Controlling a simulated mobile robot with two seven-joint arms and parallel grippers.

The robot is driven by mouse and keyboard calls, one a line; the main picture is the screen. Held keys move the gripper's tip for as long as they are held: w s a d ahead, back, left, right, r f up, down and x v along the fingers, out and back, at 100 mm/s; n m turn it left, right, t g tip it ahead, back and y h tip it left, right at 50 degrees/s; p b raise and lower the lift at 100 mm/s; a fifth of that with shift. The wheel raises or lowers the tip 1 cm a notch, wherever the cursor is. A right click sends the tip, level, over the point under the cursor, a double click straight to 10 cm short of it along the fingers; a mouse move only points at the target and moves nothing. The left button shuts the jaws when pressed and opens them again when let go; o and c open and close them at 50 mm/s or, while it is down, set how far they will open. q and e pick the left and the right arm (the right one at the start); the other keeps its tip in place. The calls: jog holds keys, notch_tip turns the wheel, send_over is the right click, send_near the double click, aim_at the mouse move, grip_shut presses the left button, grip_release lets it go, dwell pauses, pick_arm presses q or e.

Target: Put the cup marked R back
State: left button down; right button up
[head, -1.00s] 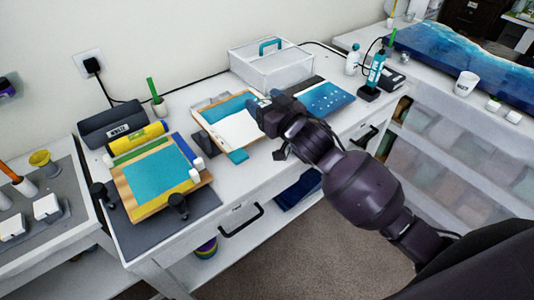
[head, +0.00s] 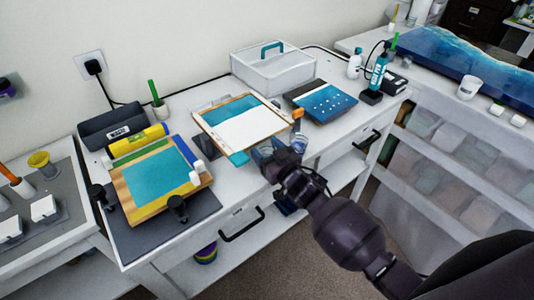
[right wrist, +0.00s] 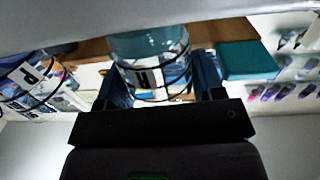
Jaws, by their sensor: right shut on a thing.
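My right gripper (head: 268,152) is near the front edge of the white worktable, just in front of the tilted white-and-teal board (head: 240,125). It is shut on a clear cup with bluish contents, which shows between the fingers in the right wrist view (right wrist: 152,62). Dark bands and a black letter are on this cup; the letter is partly cut off and I cannot read it surely. A second clear cup (right wrist: 35,85) with a letter like P stands at the left of the right wrist view. My left gripper is not in view.
A wooden-framed teal panel (head: 159,180) lies on a grey mat at the left. A blue board with white dots (head: 322,101), a white box (head: 272,72) and a torch-like tool (head: 377,75) are behind and right. A teal block (right wrist: 248,60) is beside the held cup.

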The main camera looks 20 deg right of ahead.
jog(key=shift+f, duration=0.4)
jog(key=shift+f, duration=0.2)
jog(key=o, duration=0.7)
jog(key=shift+c, duration=0.2)
jog(key=shift+r, duration=0.15)
jog(key=v, duration=1.2)
jog(key=s+d+f+m+g+h, duration=0.1)
jog(key=s+d+f+g+h, duration=0.1)
jog(key=s+f, duration=0.4)
jog(key=s+d+f+m+g+h, duration=0.1)
jog(key=s+d+f+g+h, duration=0.2)
jog(key=s+d+f, duration=0.2)
jog(key=s+f, duration=0.1)
jog(key=s, duration=0.2)
jog(key=shift+s+f, duration=0.25)
jog(key=shift+s, duration=0.15)
